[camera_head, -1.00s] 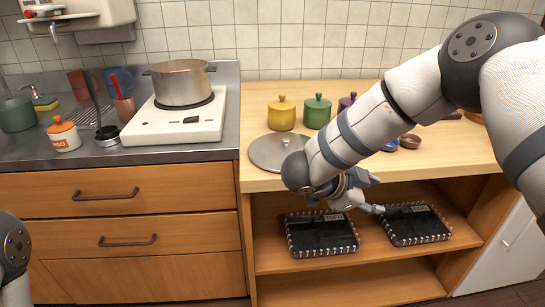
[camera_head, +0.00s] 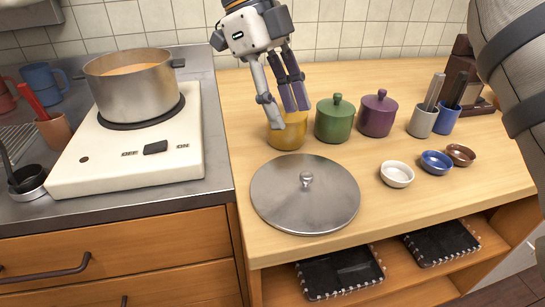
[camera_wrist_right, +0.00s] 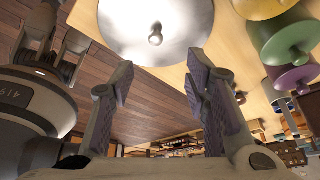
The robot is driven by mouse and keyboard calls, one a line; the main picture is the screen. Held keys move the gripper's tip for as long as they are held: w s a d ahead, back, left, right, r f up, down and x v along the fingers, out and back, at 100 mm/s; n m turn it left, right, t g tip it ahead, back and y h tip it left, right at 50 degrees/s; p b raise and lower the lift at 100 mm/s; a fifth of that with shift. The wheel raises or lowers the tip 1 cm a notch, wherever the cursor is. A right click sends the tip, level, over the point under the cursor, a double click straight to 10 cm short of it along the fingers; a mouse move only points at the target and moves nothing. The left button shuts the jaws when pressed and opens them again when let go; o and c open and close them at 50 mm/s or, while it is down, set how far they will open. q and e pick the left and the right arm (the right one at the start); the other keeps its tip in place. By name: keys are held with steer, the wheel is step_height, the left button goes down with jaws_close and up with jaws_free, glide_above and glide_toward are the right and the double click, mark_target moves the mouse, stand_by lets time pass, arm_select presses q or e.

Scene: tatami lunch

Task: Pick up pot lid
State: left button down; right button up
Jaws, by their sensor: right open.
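The pot lid (camera_head: 330,203) is a round, grey metal disc with a small knob (camera_head: 306,179). It lies flat on the wooden counter, right of the stove. My right gripper (camera_head: 286,114) is open and empty, fingers pointing down, beyond the lid and in front of part of the yellow pot. In the right wrist view the lid (camera_wrist_right: 125,20) is at the top, partly cut off, with its knob just beyond the open fingertips (camera_wrist_right: 160,66), apart from them. A metal pot (camera_head: 132,88) without a lid stands on the stove.
Yellow (camera_head: 288,138), green (camera_head: 334,120) and purple (camera_head: 378,115) lidded pots stand behind the lid. Small white (camera_head: 397,174), blue (camera_head: 436,162) and brown (camera_head: 461,154) bowls sit to its right. The white stove (camera_head: 170,150) is left. The counter's front edge lies close below the lid.

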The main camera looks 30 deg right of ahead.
glide_above(306, 174)
steer(key=w+a, duration=0.1)
step_height(306, 174, down, 4)
steer(key=f, duration=0.4)
steer(key=d+f, duration=0.1)
steer(key=f, duration=0.1)
steer(key=shift+s+f+p, duration=0.25)
steer(key=shift+s+p, duration=0.05)
steer(key=shift+p, duration=0.05)
steer(key=shift+a, duration=0.1)
jaws_close()
